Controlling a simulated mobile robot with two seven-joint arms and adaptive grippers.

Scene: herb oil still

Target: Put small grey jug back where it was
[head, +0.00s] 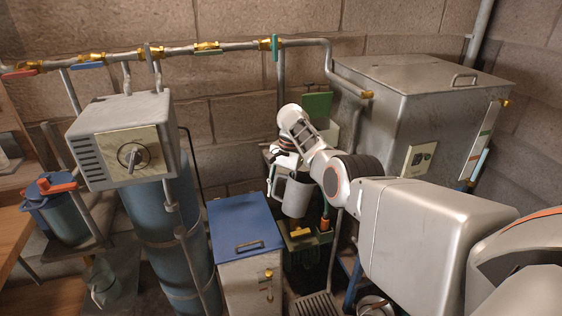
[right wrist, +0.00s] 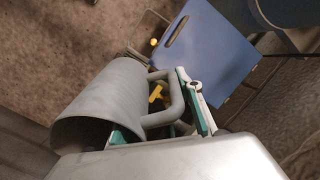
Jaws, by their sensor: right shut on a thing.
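The small grey jug (head: 298,196) hangs in the air near the middle of the head view. It lies to the right of and above the blue-topped cabinet (head: 232,214). My right gripper (head: 276,178) is shut on the jug's handle, with its fingers partly hidden by the jug and my wrist. In the right wrist view the jug (right wrist: 100,100) appears tilted, its wide mouth toward the lower left. Its looped handle (right wrist: 172,105) is between the fingers of my right gripper (right wrist: 158,108). The inside of the jug looks dark. My left gripper is not in view.
A brass-yellow fitting (head: 300,232) and an orange-capped part (head: 325,224) are just below the jug. A large metal tank (head: 400,95) stands right, behind my arm. A blue cylinder (head: 165,235) with a grey control box (head: 125,115) stands left. A valved pipe (head: 230,46) crosses the wall.

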